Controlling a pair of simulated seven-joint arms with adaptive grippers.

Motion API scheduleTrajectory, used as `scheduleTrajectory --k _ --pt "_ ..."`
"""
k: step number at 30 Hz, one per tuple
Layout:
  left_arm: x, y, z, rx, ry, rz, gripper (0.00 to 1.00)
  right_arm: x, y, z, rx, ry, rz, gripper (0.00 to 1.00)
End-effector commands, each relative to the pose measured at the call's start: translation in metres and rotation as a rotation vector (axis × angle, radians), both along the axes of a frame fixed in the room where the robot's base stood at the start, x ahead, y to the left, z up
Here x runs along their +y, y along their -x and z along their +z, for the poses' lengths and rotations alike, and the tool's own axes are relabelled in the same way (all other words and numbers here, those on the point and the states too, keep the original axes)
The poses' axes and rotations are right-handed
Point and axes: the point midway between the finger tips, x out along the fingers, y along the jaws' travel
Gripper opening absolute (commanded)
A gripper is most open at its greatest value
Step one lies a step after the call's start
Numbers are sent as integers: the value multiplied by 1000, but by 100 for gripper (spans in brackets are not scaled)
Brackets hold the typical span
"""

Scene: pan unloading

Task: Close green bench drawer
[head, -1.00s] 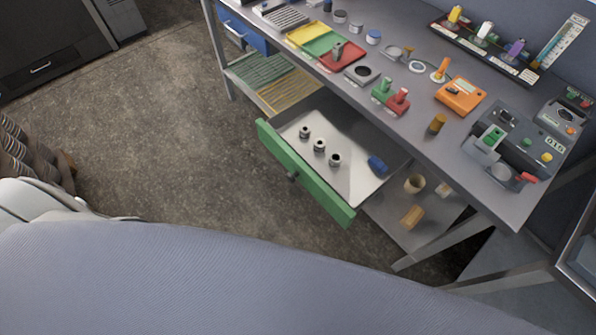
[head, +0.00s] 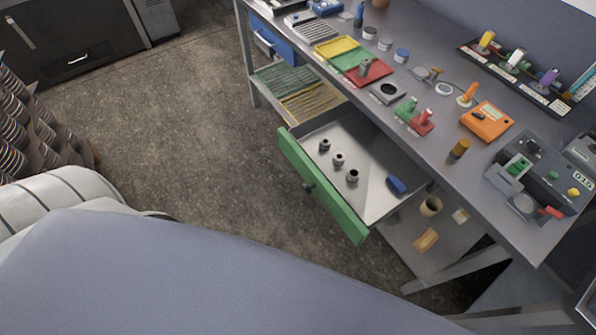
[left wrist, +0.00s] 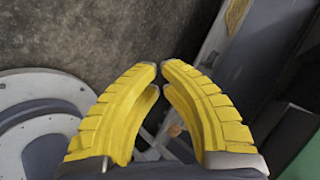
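The green bench drawer (head: 322,190) is pulled out from under the workbench in the head view. Its green front has a dark round knob (head: 308,187). Inside the drawer are several small dark-and-light cylindrical parts and a blue object (head: 396,185). My left gripper (left wrist: 160,66) shows in the left wrist view, with yellow fingers whose tips nearly meet and nothing between them. A green surface shows at that view's lower right edge, apart from the fingers; I cannot tell if it is the drawer. Neither gripper shows in the head view.
The workbench (head: 450,185) carries trays, an orange box (head: 487,121) and other devices. A blue drawer (head: 275,44) is at its far left. A lower shelf holds a beige cup (head: 431,206) and a block. The floor in front of the green drawer is clear.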

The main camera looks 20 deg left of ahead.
Motion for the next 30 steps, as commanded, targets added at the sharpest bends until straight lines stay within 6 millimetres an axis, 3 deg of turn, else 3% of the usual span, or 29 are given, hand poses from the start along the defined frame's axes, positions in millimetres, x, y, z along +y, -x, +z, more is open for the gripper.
scheduleTrajectory --k 1,6,12,16,21,30 --pt "-3 -18 28 -72 -69 -98 0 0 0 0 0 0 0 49" --pt "-25 -68 117 -323 -353 -419 0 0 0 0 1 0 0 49" --pt "-62 -103 216 -621 -726 -708 0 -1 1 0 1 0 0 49" --pt "-87 -114 269 -800 -975 -836 0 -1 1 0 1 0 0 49" --pt "-111 -115 307 -954 -1248 -932 0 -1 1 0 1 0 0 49" --pt "-119 -112 314 -1025 -1490 -995 0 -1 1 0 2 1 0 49"
